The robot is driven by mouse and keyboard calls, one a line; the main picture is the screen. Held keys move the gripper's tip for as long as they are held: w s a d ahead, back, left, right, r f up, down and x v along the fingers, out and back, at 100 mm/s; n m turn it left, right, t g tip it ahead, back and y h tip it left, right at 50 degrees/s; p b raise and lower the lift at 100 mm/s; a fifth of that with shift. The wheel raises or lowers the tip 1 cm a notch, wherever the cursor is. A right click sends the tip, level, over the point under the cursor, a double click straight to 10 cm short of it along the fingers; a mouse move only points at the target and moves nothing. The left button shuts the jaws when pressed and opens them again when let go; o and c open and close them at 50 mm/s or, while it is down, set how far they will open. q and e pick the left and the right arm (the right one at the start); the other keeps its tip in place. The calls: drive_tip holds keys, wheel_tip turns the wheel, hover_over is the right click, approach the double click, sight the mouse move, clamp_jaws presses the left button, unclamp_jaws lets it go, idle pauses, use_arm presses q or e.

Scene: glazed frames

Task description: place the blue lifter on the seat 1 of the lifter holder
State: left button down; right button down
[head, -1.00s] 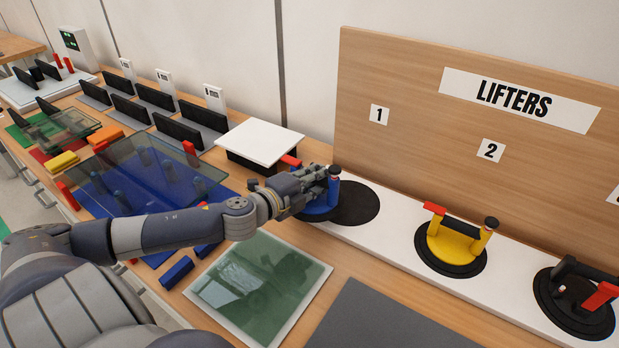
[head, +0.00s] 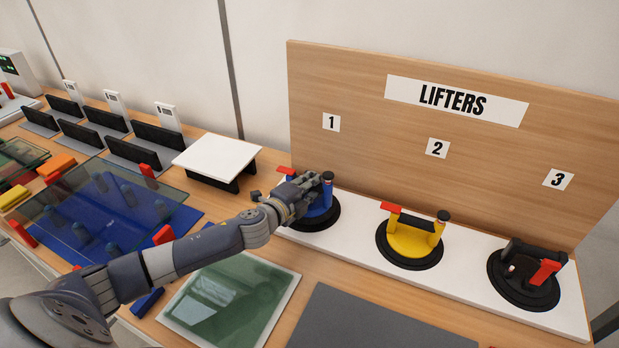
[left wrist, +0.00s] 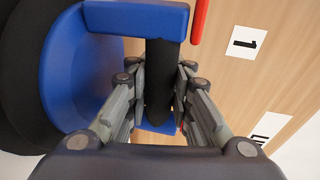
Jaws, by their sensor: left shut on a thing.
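The blue lifter (head: 318,208) is at seat 1 of the lifter holder (head: 352,243), below the "1" label, over the black round pad (head: 322,222). Whether it rests on the pad or hangs just above it is hard to tell. My left gripper (head: 308,187) is shut on its handle; the left wrist view shows the fingers (left wrist: 160,112) on either side of the dark grip, with the blue body (left wrist: 75,70) at the left. The yellow lifter (head: 408,238) stands at seat 2 and the black lifter (head: 527,272) with a red lever at seat 3. My right gripper is out of view.
A white-topped stand (head: 217,158) is close left of seat 1. A green glass pane (head: 230,300) and a dark grey mat (head: 375,322) lie in front. A tilted glass pane on a blue base (head: 110,205) is at the left. The wooden backboard (head: 385,150) rises behind the lifters.

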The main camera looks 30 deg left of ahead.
use_arm(q)
drive_tip(key=shift+w+f, duration=0.1)
drive_tip(key=shift+f, duration=0.5)
drive_tip(key=shift+f, duration=0.1)
drive_tip(key=c, duration=1.8)
unclamp_jaws()
drive_tip(key=shift+f, duration=0.2)
drive_tip(key=o, duration=0.4)
drive_tip(key=shift+s, duration=0.2)
drive_tip(key=shift+r, duration=0.1)
